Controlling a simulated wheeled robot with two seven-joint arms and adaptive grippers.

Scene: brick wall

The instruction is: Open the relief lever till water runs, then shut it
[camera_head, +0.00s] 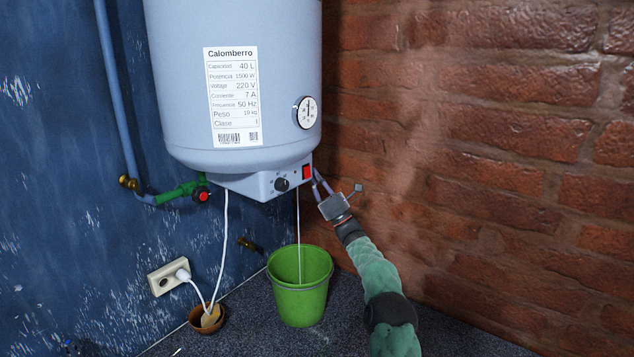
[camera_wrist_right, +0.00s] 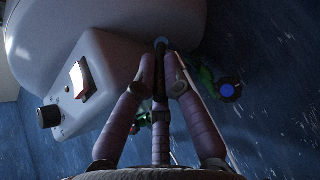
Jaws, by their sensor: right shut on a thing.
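The pale blue water heater (camera_head: 235,90) hangs on the wall, with a control box (camera_head: 262,183) under it. My right gripper (camera_head: 316,174) is at the box's right end, beside the red switch (camera_head: 306,172). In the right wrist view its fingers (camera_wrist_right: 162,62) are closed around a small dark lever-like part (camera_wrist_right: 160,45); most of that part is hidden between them. A thin pale vertical line (camera_head: 298,225) runs from under the box into the green bucket (camera_head: 300,300). It looks like a stream of water, but I cannot rule out a tube. My left gripper is out of view.
A green pipe with a red valve knob (camera_head: 202,195) is at the heater's left. A white cord hangs to a pot (camera_head: 195,318) by the wall socket (camera_head: 168,275). The brick wall (camera_head: 500,180) is close on the right.

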